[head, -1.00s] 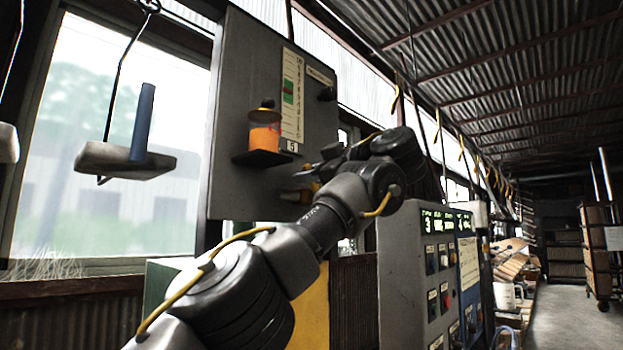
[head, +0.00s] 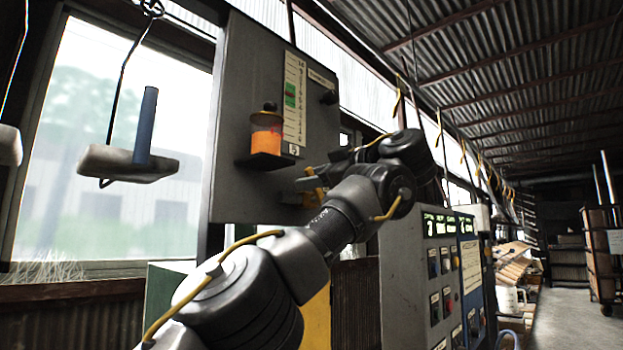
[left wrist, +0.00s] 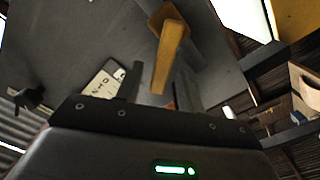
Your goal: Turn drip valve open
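The yellow lever of the drip valve (left wrist: 170,52) sticks out from the grey panel in the left wrist view. Its free end lies between my left gripper's two dark fingers (left wrist: 160,92), with visible gaps on either side. The fingers are apart and hold nothing. In the head view my left gripper (head: 316,178) is in front of the panel's lower right part and mostly covers the yellow valve (head: 318,192). A jar of orange liquid (head: 267,133) stands on a small black shelf left of the gripper. My right gripper is not in view.
The grey panel (head: 228,140) also carries a printed scale (head: 294,95) and a black knob (head: 328,98). A hanger with a grey block and blue rod (head: 146,125) hangs at left. A control cabinet (head: 405,285) with buttons stands to the lower right.

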